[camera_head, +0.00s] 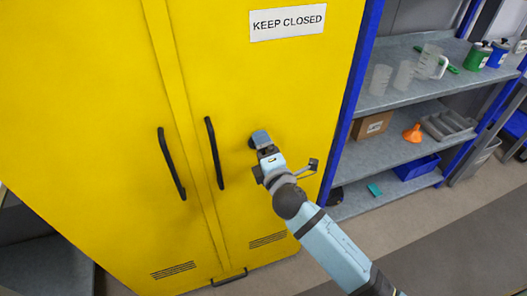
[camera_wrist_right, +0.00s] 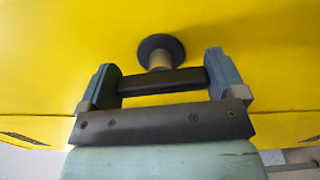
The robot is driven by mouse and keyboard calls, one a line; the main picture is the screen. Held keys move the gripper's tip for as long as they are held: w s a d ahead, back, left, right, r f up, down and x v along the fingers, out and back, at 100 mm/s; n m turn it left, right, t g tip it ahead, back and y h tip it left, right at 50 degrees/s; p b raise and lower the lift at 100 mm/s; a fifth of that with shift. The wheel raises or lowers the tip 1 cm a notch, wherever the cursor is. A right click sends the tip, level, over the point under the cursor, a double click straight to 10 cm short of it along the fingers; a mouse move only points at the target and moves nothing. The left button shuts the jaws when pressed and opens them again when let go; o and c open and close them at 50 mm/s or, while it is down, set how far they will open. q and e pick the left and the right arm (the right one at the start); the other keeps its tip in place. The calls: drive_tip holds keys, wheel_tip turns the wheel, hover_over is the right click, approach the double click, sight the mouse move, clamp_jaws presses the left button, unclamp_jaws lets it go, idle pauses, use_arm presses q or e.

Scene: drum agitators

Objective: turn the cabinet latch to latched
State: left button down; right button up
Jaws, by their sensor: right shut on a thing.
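The yellow cabinet (camera_head: 110,110) stands with both doors shut and has two black vertical handles (camera_head: 213,152). The cabinet latch (camera_wrist_right: 162,82) shows in the right wrist view as a dark bar on a pale shaft with a round black base on the yellow door. My right gripper (camera_wrist_right: 164,76) is shut on the latch, with one finger at each end of the bar. In the head view my right gripper (camera_head: 262,141) is at the right door, right of the handles, and mostly hides the latch. My left gripper is not in view.
A "KEEP CLOSED" sign (camera_head: 288,22) is on the right door above my gripper. Right of the cabinet is a blue-framed shelf (camera_head: 395,149) with beakers, a cardboard box (camera_head: 372,126), an orange funnel (camera_head: 413,133) and a blue bin (camera_head: 417,168). The floor in front is open.

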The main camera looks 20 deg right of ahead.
drive_tip(key=shift+m, duration=0.8)
drive_tip(key=o, duration=0.6)
drive_tip(key=shift+o, duration=0.2)
drive_tip(key=s+b, duration=0.1)
drive_tip(key=s, duration=1.2)
drive_tip(key=shift+s+d+b, duration=0.25)
drive_tip(key=shift+s+b, duration=0.15)
